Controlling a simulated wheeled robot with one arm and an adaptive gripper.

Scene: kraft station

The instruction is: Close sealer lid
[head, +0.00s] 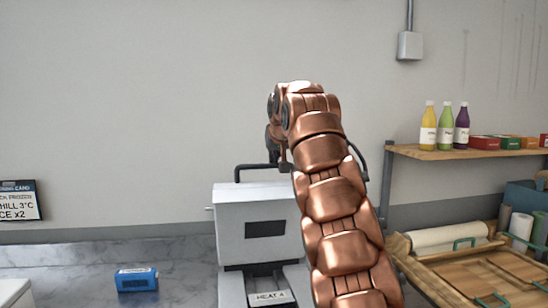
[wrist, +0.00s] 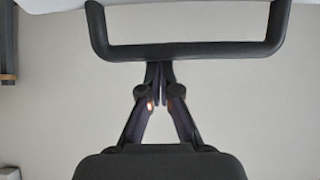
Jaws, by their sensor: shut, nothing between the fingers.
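The sealer (head: 258,222) stands on the counter at the centre of the head view. It has a pale grey upper part with a dark window, which appears to be the lid raised above a base labelled HEAT. A dark bar handle (head: 250,168) rises from its top edge; my arm hides its right part. In the wrist view the handle (wrist: 190,50) spans the top, joined to a pale surface. My gripper (wrist: 159,68) is shut and empty, its fingertips at the handle's bar; I cannot tell whether they touch. In the head view my arm mostly hides the gripper.
A blue box (head: 137,279) lies on the marble counter, left of the sealer. At right, a wooden shelf (head: 440,152) holds bottles and small boxes, above a wooden tray (head: 440,287) with boards and a paper roll. The counter at left is mostly clear.

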